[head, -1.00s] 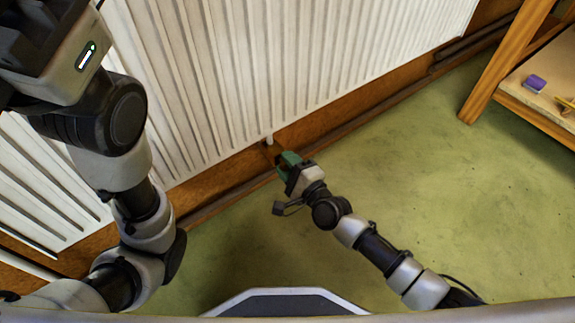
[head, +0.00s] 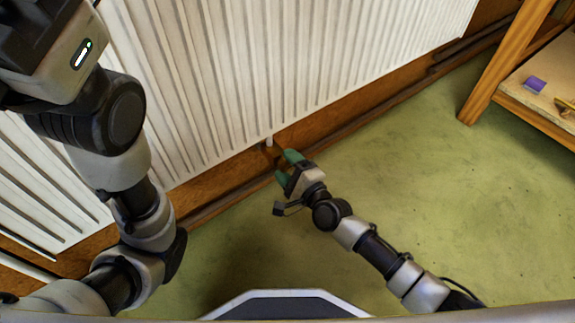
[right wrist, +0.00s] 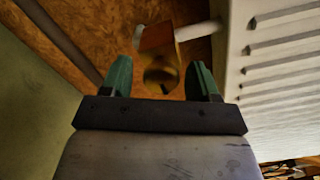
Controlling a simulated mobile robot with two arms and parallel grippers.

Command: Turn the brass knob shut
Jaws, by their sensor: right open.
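The brass knob (right wrist: 161,76) shows in the right wrist view as a dim, rounded brass-brown piece below a squarer brass-coloured body. My right gripper (right wrist: 160,68) is open, with one green finger on each side of the knob in that picture. I see no finger touching it, and the depth between them is hard to judge. In the head view my right gripper (head: 286,165) is low by the radiator's bottom edge, its green fingers apart. The knob is small and unclear there. My left arm rises at the left; its fingers are out of view.
The white ribbed radiator (head: 250,70) stands along the wall, with a short white pipe stub (head: 269,141) below it. A brown skirting and pipe (head: 360,120) run along the floor. A wooden bench (head: 535,95) is at the right. The green floor (head: 420,190) between is clear.

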